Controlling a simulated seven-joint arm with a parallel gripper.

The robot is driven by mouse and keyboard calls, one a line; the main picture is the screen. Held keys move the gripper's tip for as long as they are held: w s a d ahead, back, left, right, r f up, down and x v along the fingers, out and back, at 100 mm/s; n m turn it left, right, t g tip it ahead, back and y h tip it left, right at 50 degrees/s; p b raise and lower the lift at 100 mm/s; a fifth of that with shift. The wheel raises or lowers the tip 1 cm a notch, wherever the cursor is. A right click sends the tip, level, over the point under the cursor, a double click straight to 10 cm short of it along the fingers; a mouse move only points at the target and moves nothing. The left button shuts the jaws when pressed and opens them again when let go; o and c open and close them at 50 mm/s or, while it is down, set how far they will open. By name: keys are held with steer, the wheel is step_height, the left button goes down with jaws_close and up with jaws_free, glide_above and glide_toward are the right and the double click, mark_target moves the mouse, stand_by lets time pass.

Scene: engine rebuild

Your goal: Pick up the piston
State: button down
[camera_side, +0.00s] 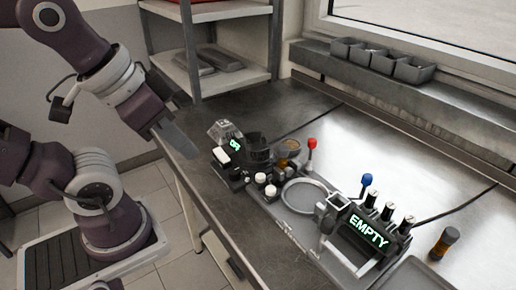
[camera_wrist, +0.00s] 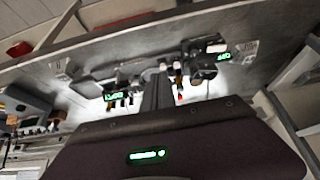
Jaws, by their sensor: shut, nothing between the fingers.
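I cannot pick out a piston for certain in either view. My gripper (camera_side: 182,142) is at the near left edge of the bench in the side view, shut and empty, pointing down and right. Its fingers also show as a dark upright bar in the wrist view (camera_wrist: 157,94). A dark round part (camera_side: 258,148) sits on the bench right of my gripper, clearly apart from it. A dark cylinder with an orange band (camera_side: 444,242) stands at the far right. Several dark cylinders with pale tops (camera_side: 387,213) stand in the EMPTY-marked unit.
The unit with the green EMPTY sign (camera_side: 369,231) stands at the right, beside a round tray ring (camera_side: 303,195). A small machine with a green OFF sign (camera_side: 234,145) is nearer my gripper. Red (camera_side: 312,143) and blue (camera_side: 366,180) knobs stick up. Grey bins (camera_side: 380,60) line the window ledge.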

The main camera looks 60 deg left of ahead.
steer(key=shift+c, duration=2.2)
jaws_free()
steer(key=n+g, duration=0.6)
steer(key=n, duration=0.7)
glide_above(256, 142)
steer(key=s+d, duration=0.2)
steer(key=d, duration=0.2)
step_height(256, 142, down, 11)
steer(key=shift+n, duration=0.3)
steer(key=f, duration=0.7)
steer(key=shift+s+a, duration=0.2)
steer(key=shift+s, duration=0.05)
